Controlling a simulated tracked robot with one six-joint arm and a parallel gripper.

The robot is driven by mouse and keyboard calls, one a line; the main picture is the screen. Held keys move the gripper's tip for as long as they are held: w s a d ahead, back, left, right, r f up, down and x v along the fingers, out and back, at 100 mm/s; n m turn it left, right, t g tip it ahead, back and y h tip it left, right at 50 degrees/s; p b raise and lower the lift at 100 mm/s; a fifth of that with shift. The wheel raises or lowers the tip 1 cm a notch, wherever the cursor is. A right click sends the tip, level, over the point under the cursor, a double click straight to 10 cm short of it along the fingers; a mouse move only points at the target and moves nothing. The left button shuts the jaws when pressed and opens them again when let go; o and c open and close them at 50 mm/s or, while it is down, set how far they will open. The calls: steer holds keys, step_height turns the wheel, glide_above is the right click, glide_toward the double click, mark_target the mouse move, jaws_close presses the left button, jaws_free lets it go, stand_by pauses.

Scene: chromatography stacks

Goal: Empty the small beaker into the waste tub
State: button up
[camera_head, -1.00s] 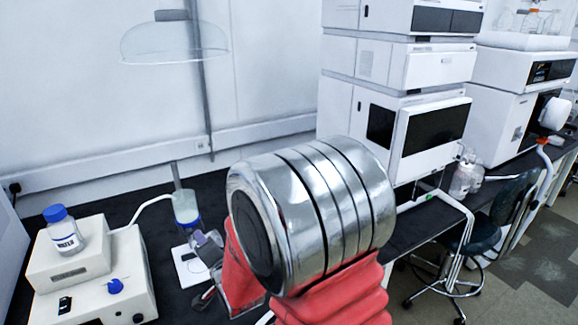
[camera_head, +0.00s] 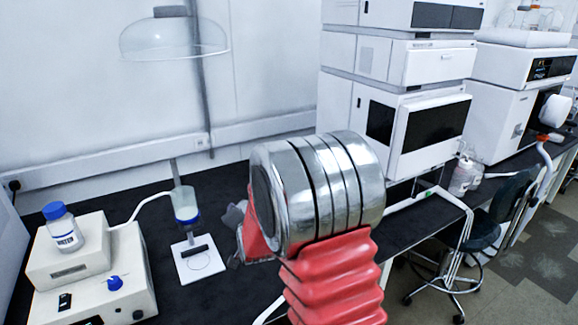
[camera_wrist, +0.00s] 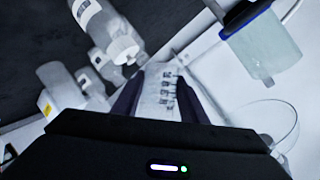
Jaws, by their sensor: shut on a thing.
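My gripper (camera_wrist: 165,95) is shut on the small beaker (camera_wrist: 162,88), a clear vessel with dark graduation marks, seen between the two dark fingers in the wrist view. I cannot tell what it holds. In the head view my gripper (camera_head: 238,235) is mostly hidden behind my own arm, over the dark bench to the right of the white plate, and the beaker cannot be made out there. I cannot pick out the waste tub in either view.
A clear vessel with a blue band (camera_head: 186,205) stands above a white plate (camera_head: 202,268). A blue-capped bottle (camera_head: 63,230) sits on a cream instrument (camera_head: 95,275) at left. Several bottles (camera_wrist: 110,35) show in the wrist view. Tall white instrument stacks (camera_head: 400,75) stand behind.

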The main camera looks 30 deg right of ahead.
steer(key=w+d+r+n, duration=0.2)
steer(key=w+d, duration=0.1)
steer(key=d, duration=0.5)
steer(key=w+d+r+n+h, duration=0.1)
steer(key=w+d+r+n, duration=0.1)
steer(key=d, duration=0.6)
steer(key=w+d+r+n, duration=0.1)
steer(key=w+d+n, duration=0.3)
steer(key=d, duration=0.4)
steer(key=shift+w+d+r+g, duration=0.15)
steer(key=shift+w+r+g, duration=0.2)
steer(key=shift+r+g, duration=0.05)
